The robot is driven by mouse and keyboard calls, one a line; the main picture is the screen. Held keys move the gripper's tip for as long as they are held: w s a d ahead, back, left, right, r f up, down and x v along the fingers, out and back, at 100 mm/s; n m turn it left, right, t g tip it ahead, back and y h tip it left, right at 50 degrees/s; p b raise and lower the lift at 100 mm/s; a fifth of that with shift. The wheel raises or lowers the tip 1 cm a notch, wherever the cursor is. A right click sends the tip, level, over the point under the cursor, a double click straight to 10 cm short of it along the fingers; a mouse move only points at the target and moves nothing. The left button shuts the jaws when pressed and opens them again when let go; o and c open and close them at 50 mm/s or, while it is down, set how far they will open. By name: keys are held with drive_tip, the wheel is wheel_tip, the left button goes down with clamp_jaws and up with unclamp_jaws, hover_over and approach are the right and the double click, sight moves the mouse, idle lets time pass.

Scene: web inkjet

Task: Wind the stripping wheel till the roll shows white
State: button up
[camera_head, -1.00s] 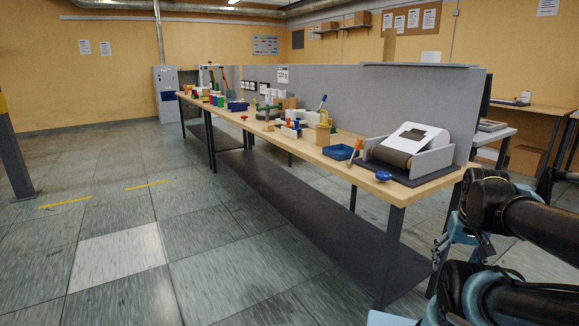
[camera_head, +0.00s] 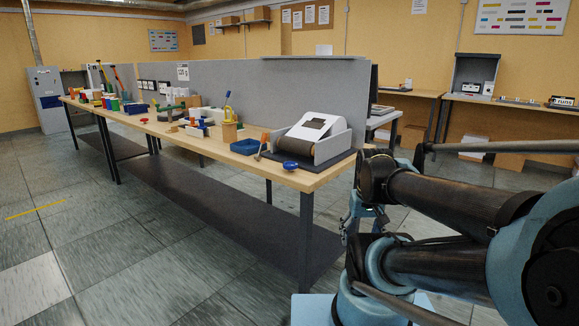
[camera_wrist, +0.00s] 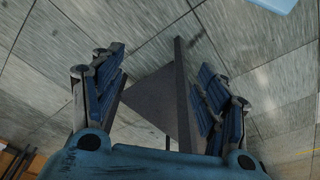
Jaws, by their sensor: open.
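A grey device on the near right end of the workbench holds a dark brownish roll (camera_head: 296,147) with white paper (camera_head: 312,125) over it, between grey side plates. A blue knob (camera_head: 290,165), perhaps the stripping wheel, sits at the device's front near the bench edge. The roll's visible surface is dark. My gripper (camera_head: 350,222) hangs beside the right end of the bench, apart from the device. In the wrist view my gripper (camera_wrist: 155,85) is open and empty, with floor and a dark grey flat surface beyond its fingers. The device and knob are not in the wrist view.
The long wooden workbench (camera_head: 330,172) has a grey lower shelf (camera_head: 210,195) and grey rear panel (camera_head: 250,85). A blue tray (camera_head: 245,146), an orange-headed tool (camera_head: 264,140) and several small items stand left of the device. Floor in front is clear. Other tables stand behind right.

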idle(0.3)
wheel_tip(320, 180, up, 28)
drive_tip(key=n+g, duration=0.2)
drive_tip(key=n, duration=1)
hover_over(290, 163)
wheel_tip(290, 163, down, 17)
drive_tip(key=shift+s+d+f, duration=0.1)
drive_tip(key=c, duration=1.1)
